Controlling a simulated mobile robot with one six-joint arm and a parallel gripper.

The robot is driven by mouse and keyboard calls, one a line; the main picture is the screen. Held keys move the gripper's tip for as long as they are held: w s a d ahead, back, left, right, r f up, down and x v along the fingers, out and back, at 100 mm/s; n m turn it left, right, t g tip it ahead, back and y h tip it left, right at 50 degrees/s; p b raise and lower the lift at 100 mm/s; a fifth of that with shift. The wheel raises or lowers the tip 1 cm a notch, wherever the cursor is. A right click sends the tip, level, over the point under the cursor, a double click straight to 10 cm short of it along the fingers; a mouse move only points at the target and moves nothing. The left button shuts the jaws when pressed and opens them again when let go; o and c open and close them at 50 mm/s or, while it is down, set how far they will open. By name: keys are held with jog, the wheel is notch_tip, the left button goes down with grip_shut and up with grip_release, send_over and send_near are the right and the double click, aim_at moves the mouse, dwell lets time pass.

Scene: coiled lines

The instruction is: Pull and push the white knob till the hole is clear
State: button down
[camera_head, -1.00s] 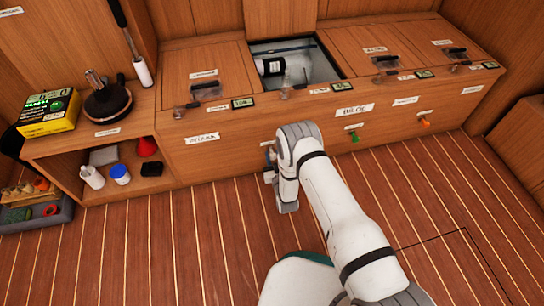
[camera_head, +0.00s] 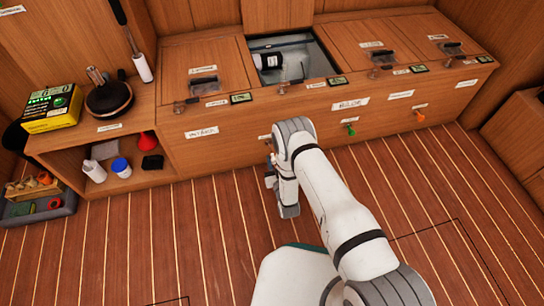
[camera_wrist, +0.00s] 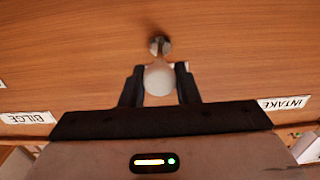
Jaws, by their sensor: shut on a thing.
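The white knob (camera_wrist: 159,79) sits between the two dark fingers of my gripper (camera_wrist: 160,84) in the wrist view. My gripper is shut on it. A short stem runs from the knob to a round metal fitting (camera_wrist: 159,45) on the wooden front panel. In the head view my gripper (camera_head: 270,160) is at the bench front, and my own wrist largely hides the knob. An open well (camera_head: 308,68) in the bench top holds a dark and white cylinder (camera_head: 268,62) at its left. I cannot tell which hole the knob serves.
Labels reading BILGE (camera_wrist: 28,117) and INTAKE (camera_wrist: 284,103) flank the knob. A green knob (camera_head: 351,131) and an orange knob (camera_head: 420,117) stick out of the panel to the right. A shelf unit (camera_head: 95,140) stands at the left. The striped floor in front is clear.

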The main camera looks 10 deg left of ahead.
jog(key=shift+a, duration=0.15)
jog(key=c, duration=1.4)
grip_release()
jog(key=shift+o, duration=1.4)
jog(key=p+v, duration=0.3)
jog(key=v, duration=0.5)
jog(key=shift+w, duration=0.1)
